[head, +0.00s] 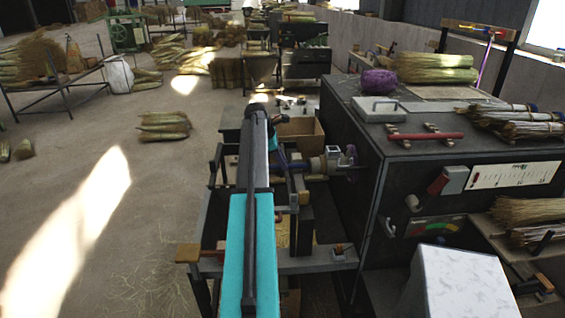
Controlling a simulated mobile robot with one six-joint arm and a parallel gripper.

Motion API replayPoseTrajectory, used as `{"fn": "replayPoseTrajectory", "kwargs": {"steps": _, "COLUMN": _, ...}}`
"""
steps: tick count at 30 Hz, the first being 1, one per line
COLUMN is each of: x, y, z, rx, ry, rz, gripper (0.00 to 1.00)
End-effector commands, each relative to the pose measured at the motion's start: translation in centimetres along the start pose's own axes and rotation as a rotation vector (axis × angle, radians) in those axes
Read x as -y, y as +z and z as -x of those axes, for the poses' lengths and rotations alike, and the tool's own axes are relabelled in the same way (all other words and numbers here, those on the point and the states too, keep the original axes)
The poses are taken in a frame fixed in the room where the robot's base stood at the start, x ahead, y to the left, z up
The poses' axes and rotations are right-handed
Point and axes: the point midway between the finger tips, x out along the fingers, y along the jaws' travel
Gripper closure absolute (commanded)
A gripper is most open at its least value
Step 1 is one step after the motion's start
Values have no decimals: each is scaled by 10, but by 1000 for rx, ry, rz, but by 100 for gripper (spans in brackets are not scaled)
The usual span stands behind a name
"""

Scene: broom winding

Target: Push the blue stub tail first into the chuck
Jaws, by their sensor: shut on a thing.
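My arm runs up the middle of the head view, turquoise then dark, and covers much of the work spot. My gripper (296,166) shows only as a small dark shape just right of the arm, at the machine, and its fingers are hard to make out. It is shut on what seems to be the blue stub (283,158), a small dark blue piece partly behind the arm. The grey chuck (331,162) is close on the right, on the side of the dark machine. I cannot tell whether the stub touches the chuck or which end faces it.
A cardboard box (303,134) stands behind the chuck. The dark cabinet (360,125) on the right bears a red-handled tool (425,136), purple twine (373,82) and straw bundles (435,68). A low metal frame (300,264) lies below my arm.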

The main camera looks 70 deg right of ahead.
Motion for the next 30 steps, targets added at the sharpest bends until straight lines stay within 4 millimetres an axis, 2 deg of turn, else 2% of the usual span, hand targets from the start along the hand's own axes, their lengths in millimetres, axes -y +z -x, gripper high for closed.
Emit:
{"fn": "replayPoseTrajectory", "kwargs": {"steps": 5, "x": 0, "y": 3, "z": 0, "rx": 0, "ry": 0, "rz": 0, "gripper": 100}}
{"fn": "replayPoseTrajectory", "kwargs": {"steps": 6, "x": 0, "y": 3, "z": -1, "rx": 0, "ry": 0, "rz": 0, "gripper": 82}}
{"fn": "replayPoseTrajectory", "kwargs": {"steps": 10, "x": 0, "y": 3, "z": -1, "rx": 0, "ry": 0, "rz": 0, "gripper": 62}}
{"fn": "replayPoseTrajectory", "kwargs": {"steps": 22, "x": 0, "y": 2, "z": 1, "rx": 0, "ry": 1, "rz": 0, "gripper": 62}}
{"fn": "replayPoseTrajectory", "kwargs": {"steps": 30, "x": 0, "y": 2, "z": 20, "rx": 0, "ry": 1, "rz": 0, "gripper": 62}}
